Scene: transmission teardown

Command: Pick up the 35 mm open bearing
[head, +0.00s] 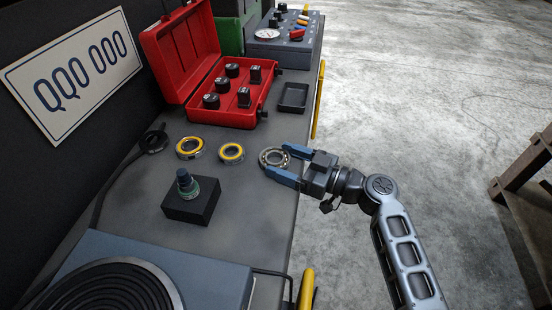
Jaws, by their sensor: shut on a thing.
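The open bearing (273,158), a bare metal ring with its balls showing, is at the right side of the grey bench top in the head view. My gripper (278,162) reaches in from the right, and its two blue fingers lie on either side of the bearing. The jaws are shut on it. I cannot tell whether the bearing touches the bench or is slightly above it.
Two yellow-faced bearings (231,153) (190,148) and a dark ring (154,140) lie to the left. A black block (191,207) with a green-based knob stands in front. A red case (230,110) and a small black tray (293,98) are behind. A grey hotplate-like unit (205,270) is nearest.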

